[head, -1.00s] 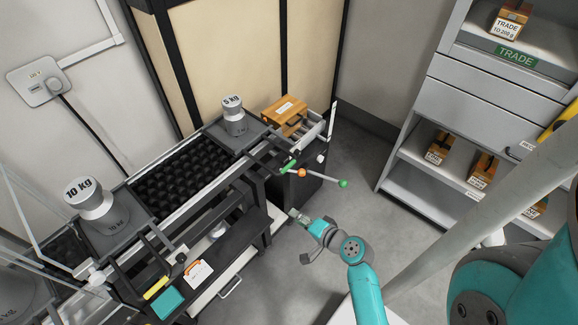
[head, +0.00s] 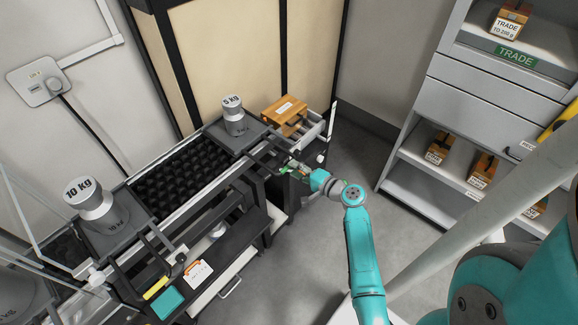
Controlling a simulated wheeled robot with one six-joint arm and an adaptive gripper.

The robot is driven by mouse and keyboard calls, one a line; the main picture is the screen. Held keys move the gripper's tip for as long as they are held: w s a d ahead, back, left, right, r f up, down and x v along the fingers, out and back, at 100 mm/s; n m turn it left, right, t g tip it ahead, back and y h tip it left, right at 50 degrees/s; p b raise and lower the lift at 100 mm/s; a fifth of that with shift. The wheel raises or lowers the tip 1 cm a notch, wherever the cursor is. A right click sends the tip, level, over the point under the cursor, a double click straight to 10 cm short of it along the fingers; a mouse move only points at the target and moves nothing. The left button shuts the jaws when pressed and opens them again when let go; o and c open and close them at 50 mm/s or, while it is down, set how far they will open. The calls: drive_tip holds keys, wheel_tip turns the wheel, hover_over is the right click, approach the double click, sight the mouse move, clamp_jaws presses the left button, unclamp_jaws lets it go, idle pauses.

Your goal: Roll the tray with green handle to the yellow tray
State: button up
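A grey tray (head: 213,132) bears a 5 kg weight (head: 234,118) at the far end of the roller table. A green handle (head: 287,172) shows off this tray's front right side. My gripper (head: 299,170) is at this handle and partly hides it. I cannot tell whether its fingers are open or closed around it. Another grey tray (head: 130,231) bears a 10 kg weight (head: 90,203) at the near left. A yellow bar (head: 156,288) shows below and right of it; whether it belongs to that tray is unclear.
Black rollers (head: 180,172) lie between the two trays, with nothing standing on them. An orange-brown box (head: 285,115) sits beyond the 5 kg weight. A grey shelf unit (head: 425,190) stands at the right. The floor (head: 340,205) between is clear.

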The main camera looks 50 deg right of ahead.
drive_tip(key=shift+x, duration=1.8)
clamp_jaws()
